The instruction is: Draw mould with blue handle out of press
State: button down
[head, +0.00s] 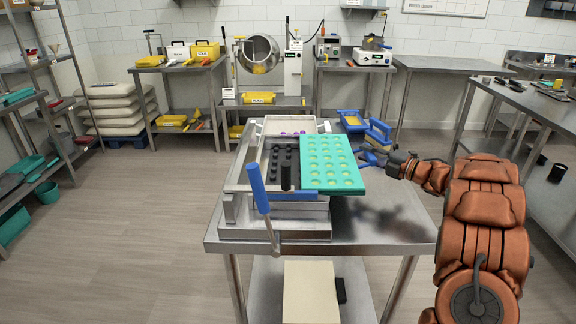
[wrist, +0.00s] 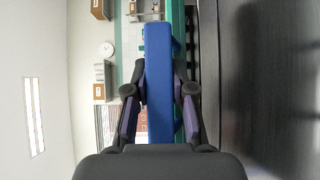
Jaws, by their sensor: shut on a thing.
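The teal mould (head: 333,164) has several round cavities. It sticks out to the right of the press (head: 276,207), with its left part still over the press bed and its right part over the table. Its blue handle (wrist: 159,80) fills the middle of the wrist view. My gripper (wrist: 160,100) is shut on this handle, one finger on each side. In the head view my gripper (head: 372,158) is at the mould's right edge. The press has a lever with a blue grip (head: 258,188) at its front left and black studs (head: 284,165) on its bed.
The steel table (head: 385,233) is bare to the right of the press. Blue-handled items (head: 378,132) stand on the table behind my gripper. A beige block (head: 310,292) lies on the lower shelf. Benches with equipment line the back wall.

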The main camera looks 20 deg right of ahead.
jog(key=s+d+p, duration=0.1)
jog(key=s+d, duration=0.3)
jog(key=d, duration=0.6)
jog(key=shift+s, duration=0.15)
dwell(0.5)
